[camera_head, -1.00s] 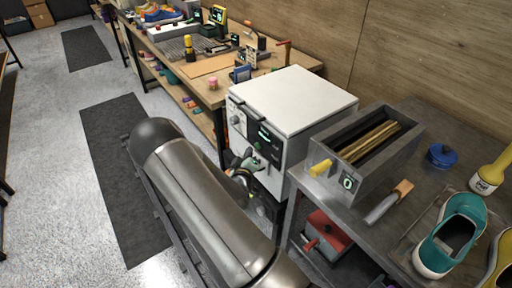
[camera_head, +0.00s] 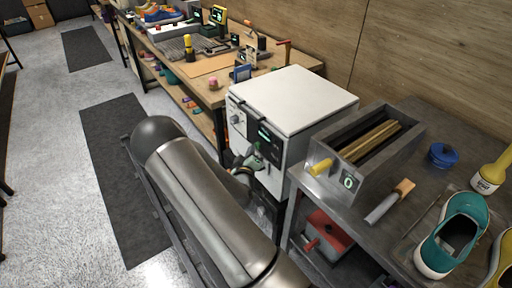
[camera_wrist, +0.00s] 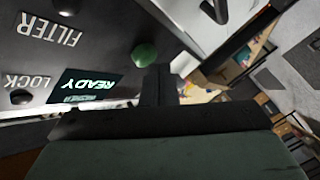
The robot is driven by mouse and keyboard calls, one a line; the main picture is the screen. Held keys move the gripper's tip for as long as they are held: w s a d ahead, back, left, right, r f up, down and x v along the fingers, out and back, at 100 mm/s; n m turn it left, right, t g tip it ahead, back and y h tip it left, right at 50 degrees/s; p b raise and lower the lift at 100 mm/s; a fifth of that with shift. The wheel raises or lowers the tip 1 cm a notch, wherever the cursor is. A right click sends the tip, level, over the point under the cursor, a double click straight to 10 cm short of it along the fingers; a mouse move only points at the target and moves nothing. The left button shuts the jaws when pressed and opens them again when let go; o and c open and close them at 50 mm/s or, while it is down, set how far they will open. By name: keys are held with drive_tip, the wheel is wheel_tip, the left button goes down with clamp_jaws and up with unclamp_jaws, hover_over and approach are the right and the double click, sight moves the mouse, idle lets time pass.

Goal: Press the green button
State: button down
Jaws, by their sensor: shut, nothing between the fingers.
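The green button (camera_wrist: 145,54) is a round green knob on the dark front panel of the white-topped machine (camera_head: 292,98). In the wrist view it lies just beyond my shut, empty gripper (camera_wrist: 158,78). The fingertips look very close to its edge; I cannot tell whether they touch it. A lit display (camera_wrist: 88,88) next to it reads READY, with the labels FILTER and LOCK nearby. In the head view my gripper (camera_head: 254,157) is at the machine's front, below its display (camera_head: 265,135), and the button is hard to make out behind it.
A metal table (camera_head: 440,135) right of the machine carries an open grey box (camera_head: 340,172), a teal shoe (camera_head: 437,258) and a blue lidded pot (camera_head: 443,155). A wooden workbench (camera_head: 205,93) stands behind the machine. The floor at left is clear, with dark mats (camera_head: 115,130).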

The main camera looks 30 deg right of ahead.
drive_tip(key=shift+d+b, duration=0.3)
drive_tip(key=shift+d, duration=0.2)
idle(0.8)
drive_tip(key=shift+a, duration=0.95)
drive_tip(key=shift+a, duration=0.1)
drive_tip(key=a, duration=0.3)
drive_tip(key=a+b, duration=0.1)
drive_tip(key=shift+s+a, duration=0.25)
drive_tip(key=shift+a, duration=0.15)
idle(0.3)
